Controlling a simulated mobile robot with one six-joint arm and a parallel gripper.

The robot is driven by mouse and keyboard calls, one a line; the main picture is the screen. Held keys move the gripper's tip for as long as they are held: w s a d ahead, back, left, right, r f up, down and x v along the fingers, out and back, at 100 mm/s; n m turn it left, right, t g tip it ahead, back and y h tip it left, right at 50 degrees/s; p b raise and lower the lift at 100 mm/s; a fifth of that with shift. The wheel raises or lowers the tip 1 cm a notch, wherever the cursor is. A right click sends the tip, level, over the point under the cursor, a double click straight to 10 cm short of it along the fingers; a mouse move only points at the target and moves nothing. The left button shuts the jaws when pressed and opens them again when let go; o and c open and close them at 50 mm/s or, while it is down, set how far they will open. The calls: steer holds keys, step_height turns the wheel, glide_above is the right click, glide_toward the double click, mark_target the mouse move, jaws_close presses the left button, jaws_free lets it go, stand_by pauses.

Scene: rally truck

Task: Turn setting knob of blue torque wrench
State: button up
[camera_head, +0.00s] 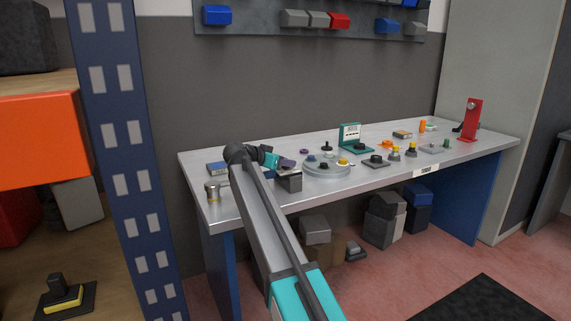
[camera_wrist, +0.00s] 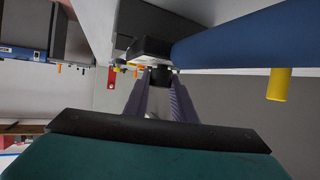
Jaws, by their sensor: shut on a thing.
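My gripper (camera_head: 287,165) is low over the left part of the workbench, beside a dark grey block (camera_head: 289,183) near the front edge. In the wrist view my gripper (camera_wrist: 161,80) has its two purple-grey fingers closed on a small dark knob (camera_wrist: 162,77). The knob is next to a black block (camera_wrist: 149,47). A thick blue body (camera_wrist: 245,36) runs from there to the right edge of the wrist view; it may be the torque wrench, but I cannot tell whether the knob joins it. I cannot make out the wrench in the head view.
A round grey tray (camera_head: 327,171) with small parts stands right of my gripper. A metal cup (camera_head: 212,192) and a blue box (camera_head: 217,168) are at the left end. A teal case (camera_head: 350,137) and a red stand (camera_head: 472,121) are farther right. A yellow cylinder (camera_wrist: 279,84) is near the blue body.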

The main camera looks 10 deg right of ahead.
steer(key=o, duration=1.1)
steer(key=shift+c, duration=0.2)
steer(key=shift+s+a, duration=0.1)
steer(key=shift+a, duration=0.05)
steer(key=v, duration=1.3)
steer(key=shift+s+a+p, duration=0.15)
steer(key=shift+a+p, duration=0.05)
steer(key=shift+p, duration=0.1)
